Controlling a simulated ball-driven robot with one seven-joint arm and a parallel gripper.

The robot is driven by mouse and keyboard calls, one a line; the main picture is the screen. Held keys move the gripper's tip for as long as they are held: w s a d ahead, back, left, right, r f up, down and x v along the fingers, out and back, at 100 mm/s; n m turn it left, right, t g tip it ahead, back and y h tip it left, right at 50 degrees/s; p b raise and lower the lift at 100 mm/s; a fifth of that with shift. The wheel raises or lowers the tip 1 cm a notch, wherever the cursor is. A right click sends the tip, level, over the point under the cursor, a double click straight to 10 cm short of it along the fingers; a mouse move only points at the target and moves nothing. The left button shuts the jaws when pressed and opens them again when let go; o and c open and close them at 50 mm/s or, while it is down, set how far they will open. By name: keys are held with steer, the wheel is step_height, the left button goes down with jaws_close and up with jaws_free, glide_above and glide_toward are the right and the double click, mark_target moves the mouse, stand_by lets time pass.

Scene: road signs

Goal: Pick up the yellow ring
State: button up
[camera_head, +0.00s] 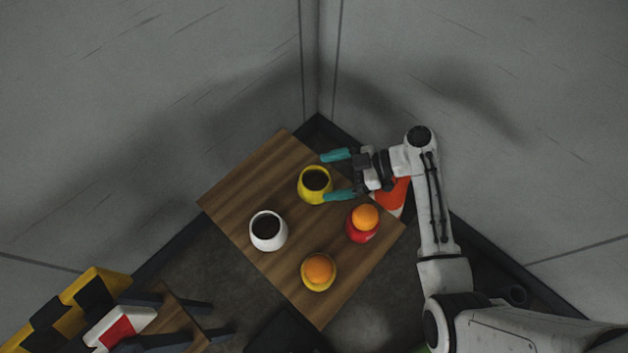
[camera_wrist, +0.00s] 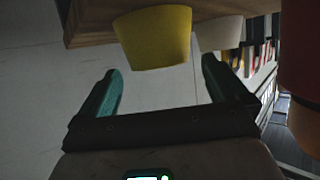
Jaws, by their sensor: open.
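A yellow, round, cup-like thing with a dark inside (camera_head: 303,190) stands upright on the wooden table. It also shows in the wrist view as a yellow tapered side (camera_wrist: 155,38). A second yellow round thing (camera_head: 318,288) holds an orange near the table's front corner. I cannot tell for sure which one is called the ring. My gripper (camera_head: 325,177) is open, with teal fingers on either side of the cup-like thing's right part in the head view. In the wrist view the gripper (camera_wrist: 160,70) is empty, and the yellow side appears beyond its fingertips.
A white cup (camera_head: 269,242) stands left on the table (camera_head: 240,200). A red cup with an orange (camera_head: 365,217) stands near my gripper. An orange-and-white thing (camera_head: 392,195) is behind my gripper. Walls meet behind the table. A striped barrier (camera_head: 95,290) stands lower left.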

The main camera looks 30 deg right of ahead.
steer(key=x, duration=0.5)
steer(key=shift+f+p, duration=0.15)
steer(key=shift+p, duration=0.2)
steer(key=shift+d, duration=0.1)
steer(key=c, duration=0.7)
steer(key=shift+r, duration=0.5)
step_height(320, 180, up, 2)
steer(key=shift+r, duration=0.2)
steer(key=s+a+r, duration=0.1)
steer(key=s+r, duration=0.2)
steer(key=s, duration=0.1)
steer(key=s+a+r, duration=0.1)
steer(key=s+r, duration=0.2)
steer(key=s, duration=0.2)
steer(key=s+a+r, duration=0.1)
steer(key=s+r, duration=0.2)
steer(key=s, duration=0.1)
steer(key=shift+s+a+r, duration=0.3)
steer(key=shift+a+r, duration=0.05)
